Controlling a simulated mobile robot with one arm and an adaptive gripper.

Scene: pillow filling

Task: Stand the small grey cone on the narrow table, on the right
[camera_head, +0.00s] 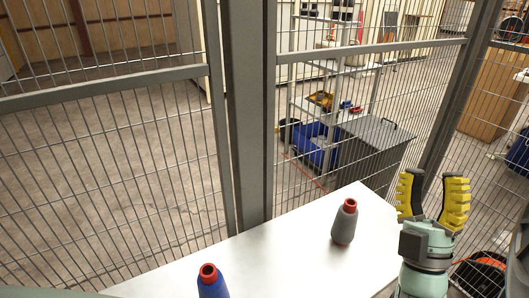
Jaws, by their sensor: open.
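A small grey cone (345,224) with a red top and red base edge stands upright on the narrow white table (285,252), on the right part of it. A blue cone (210,284) with a red top stands at the near left of the table, cut off by the bottom edge of the view. My gripper (432,182) has yellow ridged fingers. It is open and empty, pointing up, to the right of the grey cone and apart from it.
A wire mesh fence with a thick grey post (251,120) runs close behind the table. Beyond it stand a grey box (372,155) and blue crates (318,146). The tabletop between the two cones is clear.

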